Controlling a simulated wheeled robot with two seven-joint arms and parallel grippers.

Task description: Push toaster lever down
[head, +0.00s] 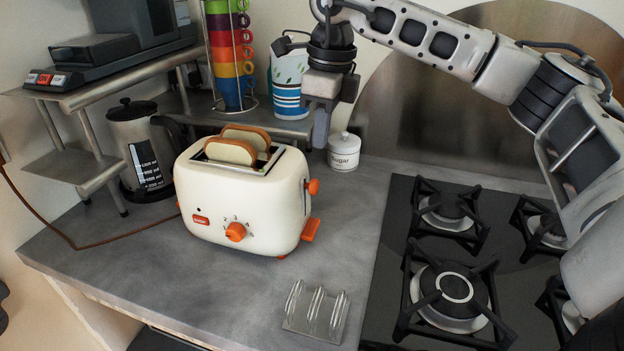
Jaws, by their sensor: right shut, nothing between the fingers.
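A cream toaster (250,213) stands on the counter with two slices of bread (231,151) sticking up out of its top slots. An orange dial (235,232) is on its front. Two orange parts stick out from its right end: a small rounded one (314,187) higher up and a broader flat one (310,229) lower down. I cannot tell for sure which is the lever. My right gripper (321,138) is shut and empty, pointing down above and behind the toaster's right end, apart from both orange parts. My left gripper is not in view.
A white sugar pot (344,155) stands just right of my right gripper. A paper cup (288,92) and a rack of coloured cups (230,55) are behind. A kettle (142,150) is left, a metal toast rack (315,312) in front, a gas hob (390,235) right.

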